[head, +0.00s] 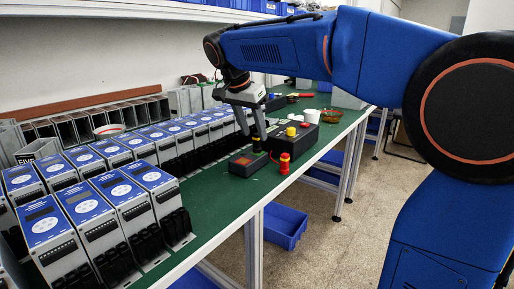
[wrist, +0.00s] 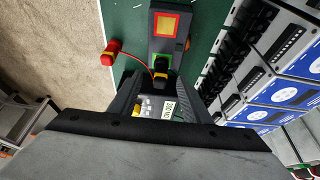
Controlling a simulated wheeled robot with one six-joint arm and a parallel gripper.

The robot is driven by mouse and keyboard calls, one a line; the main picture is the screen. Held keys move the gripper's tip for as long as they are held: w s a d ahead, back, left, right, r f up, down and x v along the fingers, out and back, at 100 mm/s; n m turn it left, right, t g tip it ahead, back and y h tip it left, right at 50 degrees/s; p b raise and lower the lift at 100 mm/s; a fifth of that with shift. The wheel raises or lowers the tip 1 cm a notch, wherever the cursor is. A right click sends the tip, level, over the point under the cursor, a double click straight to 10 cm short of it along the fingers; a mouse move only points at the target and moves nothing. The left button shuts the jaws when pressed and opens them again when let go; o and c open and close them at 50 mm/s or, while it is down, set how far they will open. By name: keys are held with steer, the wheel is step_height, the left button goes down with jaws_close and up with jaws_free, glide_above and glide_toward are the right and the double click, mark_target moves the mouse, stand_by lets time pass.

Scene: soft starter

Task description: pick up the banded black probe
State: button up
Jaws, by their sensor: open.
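The banded black probe (head: 256,144) stands upright at the black meter box (head: 246,162), just below my gripper (head: 250,131) in the head view. In the wrist view the probe (wrist: 161,64) shows its dark top and a yellow band, centred just beyond the fingertips of my gripper (wrist: 160,83). My jaws are open, with a finger to each side of the probe's line. I cannot tell whether the tips reach down around it.
Rows of blue-topped soft starters (head: 126,205) fill the bench's left side. A white cup (head: 312,116) stands behind. Green mat (head: 222,203) is bare in front.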

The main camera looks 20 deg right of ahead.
mark_target(255, 134)
steer(key=shift+x, duration=2.65)
steer(key=shift+w, duration=0.1)
steer(key=shift+r, duration=0.1)
jaws_close()
